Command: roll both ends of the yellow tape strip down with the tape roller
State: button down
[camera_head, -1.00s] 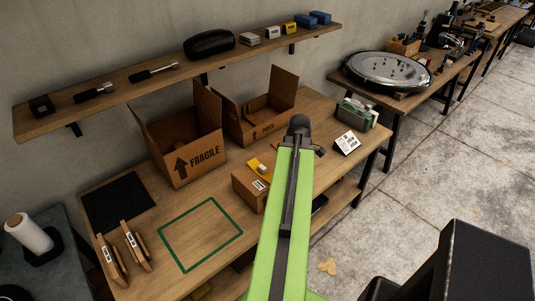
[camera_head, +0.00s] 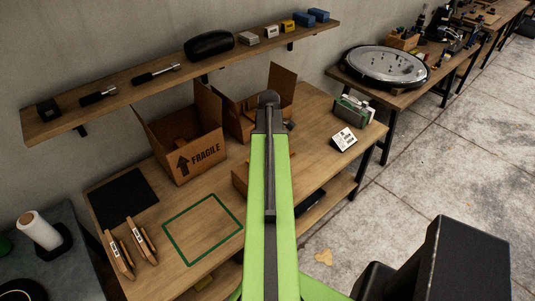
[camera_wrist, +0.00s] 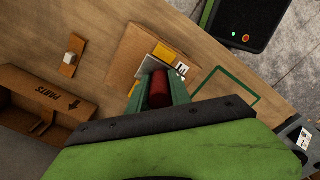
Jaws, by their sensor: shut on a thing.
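The small cardboard box (camera_wrist: 130,50) lies on the workbench below my gripper in the wrist view. The yellow tape strip (camera_wrist: 168,53) shows on its top, next to a white label; part of the strip is hidden by my gripper. My gripper (camera_wrist: 157,78) has green fingers shut on a red cylinder, which looks like the tape roller (camera_wrist: 158,92). It is over the label side of the box; I cannot tell whether the roller touches the tape. In the head view my arm hides the gripper and most of the box (camera_head: 239,181).
An open FRAGILE carton (camera_head: 188,140) and a PARTS carton (camera_head: 237,124) stand at the back. A green outlined square (camera_head: 203,230) is bare. A shelf (camera_head: 130,91) hangs above with tools and blocks.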

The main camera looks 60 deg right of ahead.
jog(key=shift+s+f+b, duration=0.1)
jog(key=shift+f+b, duration=1.9)
jog(key=shift+f, duration=0.25)
jog(key=shift+f+b, duration=0.4)
jog(key=shift+r, duration=0.1)
notch_tip(320, 180, up, 6)
jog(key=p, duration=0.6)
